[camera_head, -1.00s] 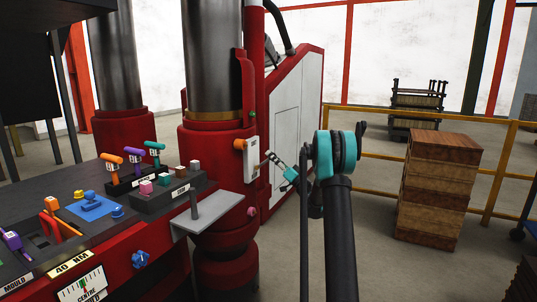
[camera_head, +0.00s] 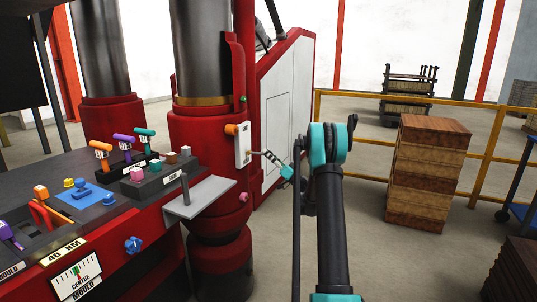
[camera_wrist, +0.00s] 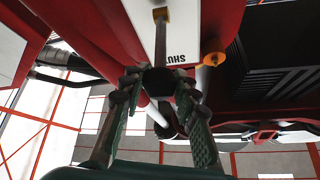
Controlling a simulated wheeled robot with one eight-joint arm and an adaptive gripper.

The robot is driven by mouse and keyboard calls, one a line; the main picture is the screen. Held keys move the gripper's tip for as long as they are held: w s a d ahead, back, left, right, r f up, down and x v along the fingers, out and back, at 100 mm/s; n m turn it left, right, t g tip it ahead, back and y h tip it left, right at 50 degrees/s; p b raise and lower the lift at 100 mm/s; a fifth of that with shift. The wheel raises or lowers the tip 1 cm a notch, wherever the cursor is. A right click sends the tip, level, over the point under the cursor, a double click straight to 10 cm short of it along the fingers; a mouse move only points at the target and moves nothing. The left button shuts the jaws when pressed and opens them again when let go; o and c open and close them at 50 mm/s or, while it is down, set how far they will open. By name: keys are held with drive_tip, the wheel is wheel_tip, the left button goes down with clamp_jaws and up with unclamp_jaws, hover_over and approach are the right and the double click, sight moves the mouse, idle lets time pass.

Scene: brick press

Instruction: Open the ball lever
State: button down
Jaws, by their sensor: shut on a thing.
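The ball lever (camera_wrist: 160,45) shows in the wrist view as a thin rod hanging from a yellowish pivot on a white plate (camera_wrist: 139,17), with a dark ball (camera_wrist: 158,82) at its end. Part of the label reads "SHU". My gripper (camera_wrist: 156,84) is shut on the ball, one finger on each side, and the fingers hide part of it. In the head view the white plate (camera_head: 243,147) is on the red press column, and my gripper (camera_head: 256,153) is at its right side. The lever is too small to make out there.
An orange knob (camera_head: 235,128) sits at the plate's upper left; it also shows in the wrist view (camera_wrist: 213,59). A control desk with coloured levers and a grey shelf (camera_head: 203,196) is at left. A wooden block stack (camera_head: 427,170) and yellow railing (camera_head: 361,104) are at right.

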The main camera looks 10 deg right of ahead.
drive_tip(key=shift+f, duration=0.1)
idle(0.3)
drive_tip(key=c, duration=1.2)
unclamp_jaws()
drive_tip(key=shift+o, duration=0.2)
drive_tip(key=v, duration=1.2)
